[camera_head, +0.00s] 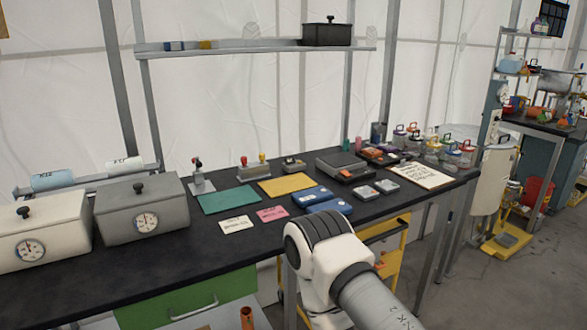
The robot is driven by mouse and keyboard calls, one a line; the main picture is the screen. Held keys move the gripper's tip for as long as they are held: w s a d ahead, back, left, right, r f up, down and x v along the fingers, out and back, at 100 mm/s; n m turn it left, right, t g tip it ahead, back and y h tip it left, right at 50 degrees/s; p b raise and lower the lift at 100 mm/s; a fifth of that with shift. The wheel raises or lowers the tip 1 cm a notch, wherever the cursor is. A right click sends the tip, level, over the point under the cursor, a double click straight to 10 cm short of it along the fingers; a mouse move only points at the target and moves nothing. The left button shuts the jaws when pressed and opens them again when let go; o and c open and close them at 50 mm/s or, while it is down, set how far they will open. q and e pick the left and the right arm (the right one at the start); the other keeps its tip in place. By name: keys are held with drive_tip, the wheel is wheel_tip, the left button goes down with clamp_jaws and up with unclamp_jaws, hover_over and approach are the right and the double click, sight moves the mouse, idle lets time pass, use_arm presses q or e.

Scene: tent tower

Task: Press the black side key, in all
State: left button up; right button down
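I cannot make out a black side key for certain at this size. Several small devices stand along the back of the black worktable (110,283). One is a small stand with a red-topped post (199,179). Another is a grey unit with red and yellow knobs (251,169). A small dark unit with a yellowish top (292,163) and a flat grey box with a dark front panel (343,164) are further right. One of my arms reaches in at bottom right, in front of the table. Neither gripper shows in the view.
Two lidded boxes with dials, white (62,217) and grey (167,193), stand at left. Green (229,200) and yellow (287,184) mats, blue cases (312,195) and a clipboard (422,175) lie on the table. A shelf (240,49) hangs above. The front left tabletop is clear.

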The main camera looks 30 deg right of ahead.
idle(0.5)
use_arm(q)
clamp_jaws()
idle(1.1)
